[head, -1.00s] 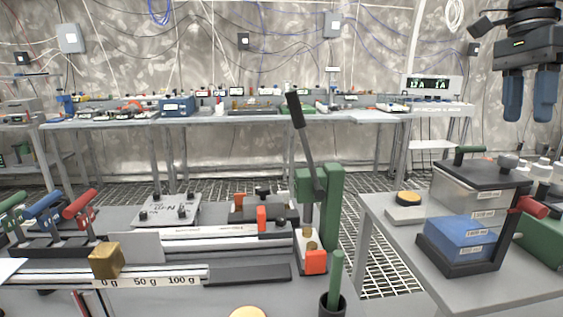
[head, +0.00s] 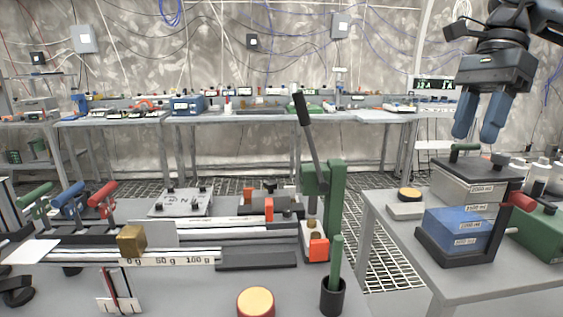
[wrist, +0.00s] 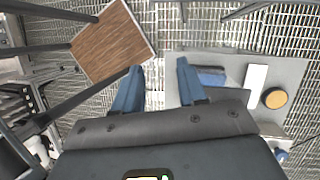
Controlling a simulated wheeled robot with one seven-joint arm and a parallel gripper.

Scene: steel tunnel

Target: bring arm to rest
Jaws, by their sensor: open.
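My gripper (head: 478,116) hangs at the upper right in the head view, with its two blue fingers pointing down. The fingers are apart and nothing is between them. It is above and behind the right-hand table (head: 500,284), clear of everything on it. In the wrist view, the open fingers (wrist: 158,88) show over the floor grating, with a grey tabletop (wrist: 295,78) to their right.
A green lever press (head: 336,205) stands on the left bench. A brown wooden board (wrist: 110,45) shows in the wrist view.

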